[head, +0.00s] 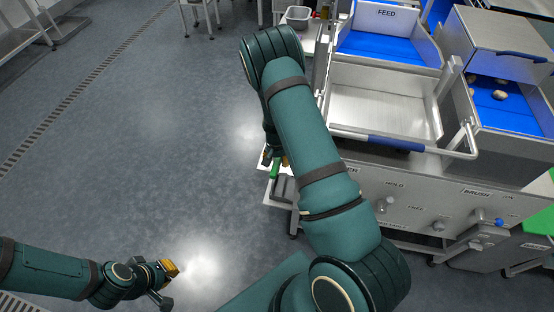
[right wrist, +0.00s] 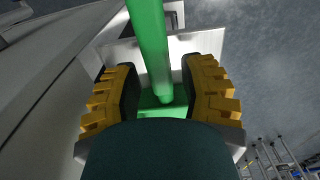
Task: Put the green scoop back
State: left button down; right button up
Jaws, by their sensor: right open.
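The green scoop shows in the right wrist view (right wrist: 149,45), its long handle running from the top edge down to a wider green part between my fingers. In the head view only a small green piece of the scoop (head: 275,170) shows beside the station's left edge. My right gripper (right wrist: 163,92) is open, with one yellow-padded finger on each side of the scoop. I cannot tell whether either finger touches it. In the head view my right arm mostly hides this gripper. My left gripper (head: 166,281) is low at the left over bare floor, away from the scoop; its opening is unclear.
A steel station stands at the right, with a blue-lined FEED bin (head: 385,47), an empty metal tray (head: 380,105) with a blue-gripped bar, and a blue-lined bin (head: 515,118) holding a few dates. A small grey tub (head: 298,17) stands behind.

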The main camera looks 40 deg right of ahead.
notch_tip(320, 180, up, 12)
jog(key=p, duration=0.3)
jog(key=shift+n+y, duration=0.3)
jog(key=shift+n, duration=0.5)
jog(key=s+a+f, duration=0.2)
jog(key=a, duration=0.1)
jog(key=s+a+f, duration=0.1)
jog(key=a, duration=0.1)
jog(key=shift+s+f, duration=0.2)
jog(key=shift+s, duration=0.05)
jog(key=s+a+n+y, duration=0.1)
jog(key=s+a+n, duration=0.1)
jog(key=s+a, duration=0.2)
jog(key=s+a+n+t+y, duration=0.1)
jog(key=s+a, duration=0.3)
jog(key=a, duration=0.6)
jog(key=s+a+n+y, duration=0.1)
jog(key=s+a+n, duration=0.2)
jog(key=a, duration=0.4)
jog(key=shift+s+a+f+n+y, duration=0.3)
jog(key=shift+s+n+y, duration=0.1)
jog(key=shift+s, duration=0.35)
jog(key=shift+d, duration=0.15)
